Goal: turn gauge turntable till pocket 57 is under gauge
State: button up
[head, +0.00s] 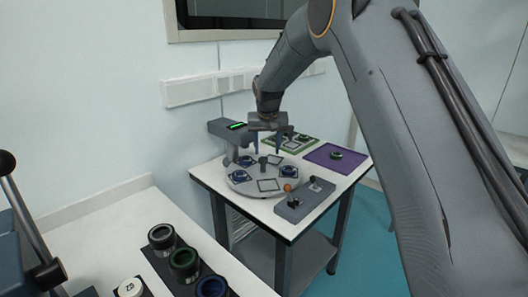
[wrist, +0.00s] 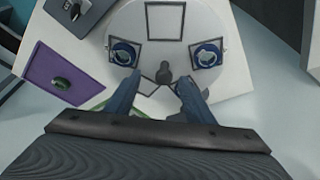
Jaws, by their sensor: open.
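The round grey turntable (head: 240,187) stands on a white table, with framed square pockets and a dark upright centre knob (head: 263,163). Some pockets hold blue ring parts (head: 289,171); the front one looks empty. No pocket numbers are readable. The grey gauge (head: 230,139), with a green-lit display, stands at the turntable's back left. My gripper (head: 266,151) is open and points down over the turntable. In the wrist view the knob (wrist: 165,73) shows near and between my fingertips (wrist: 157,80); contact cannot be told. The turntable (wrist: 165,50) shows two ring-filled pockets there.
A purple mat (head: 350,165) with a dark ring lies at the table's right, beside a green-edged tray (head: 306,140). A control box (head: 303,200) with an orange-topped lever stands at the front right. A nearer bench holds several dark cylinders (head: 184,263).

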aim_at(263, 159)
jog(key=shift+w+a+f+p, duration=0.25)
jog(key=shift+w+f+p, duration=0.15)
jog(key=shift+w+f, duration=0.65)
jog(key=shift+w+a+f+p, duration=0.2)
jog(key=shift+w+f+p, duration=0.2)
jog(key=shift+w+f, duration=0.7)
jog(key=shift+w+a+f+p, duration=0.35)
jog(key=shift+w+f, duration=0.4)
jog(key=shift+f, duration=0.55)
jog(key=shift+d, duration=0.1)
grip_shut()
